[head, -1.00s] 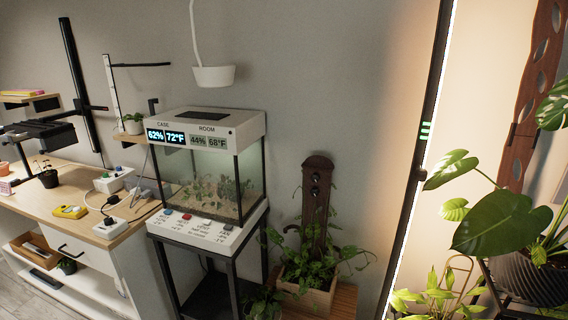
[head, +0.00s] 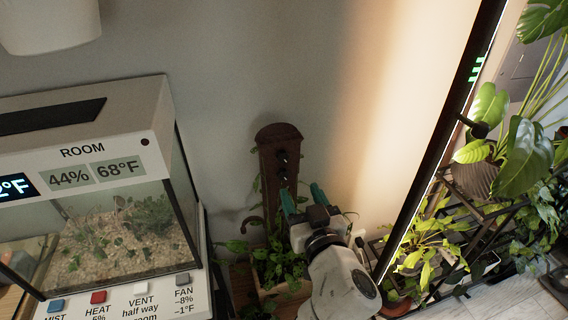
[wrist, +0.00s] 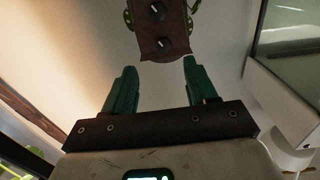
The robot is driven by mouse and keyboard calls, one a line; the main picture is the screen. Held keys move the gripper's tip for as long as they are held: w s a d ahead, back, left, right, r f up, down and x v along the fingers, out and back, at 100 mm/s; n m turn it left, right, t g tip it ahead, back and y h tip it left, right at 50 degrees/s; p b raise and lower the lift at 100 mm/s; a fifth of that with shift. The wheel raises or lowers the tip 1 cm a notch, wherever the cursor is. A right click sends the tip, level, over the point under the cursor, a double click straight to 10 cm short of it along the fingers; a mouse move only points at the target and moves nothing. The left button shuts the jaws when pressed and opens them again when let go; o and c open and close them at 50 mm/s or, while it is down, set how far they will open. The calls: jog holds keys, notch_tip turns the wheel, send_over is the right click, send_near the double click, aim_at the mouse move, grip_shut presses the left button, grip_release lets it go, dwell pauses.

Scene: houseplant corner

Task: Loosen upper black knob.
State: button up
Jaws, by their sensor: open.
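A brown wooden post (head: 277,200) with a rounded top stands against the wall in a planter. The upper black knob (head: 283,157) is near its top, with a second black knob (head: 282,174) just below. My gripper (head: 303,195) is open and empty, its teal fingers in front of the post, below and right of the knobs. The wrist view appears upside down: the post's top end lies just beyond and between my fingertips (wrist: 159,68). There the upper knob (wrist: 163,44) is nearer the fingers than the lower knob (wrist: 157,10). Neither knob is touched.
A glass terrarium case (head: 100,215) with displays and buttons stands left of the post. Leafy plants fill the planter (head: 268,285) below. A lit frame (head: 440,140) and a plant rack stand at right. A white hanging lamp (head: 50,25) is at upper left.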

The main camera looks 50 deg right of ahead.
aim_at(284, 159)
jog(key=shift+t, duration=0.3)
jog(key=p+x, duration=0.1)
jog(key=x, duration=0.2)
jog(key=p+x, duration=0.1)
jog(key=x, duration=0.2)
jog(key=r+p+x, duration=0.1)
jog(key=x, duration=0.2)
jog(key=shift+w, duration=0.15)
jog(key=shift+w+d+f, duration=0.2)
jog(key=shift+w+d, duration=0.2)
jog(key=shift+w, duration=0.2)
jog(key=c, duration=1.1)
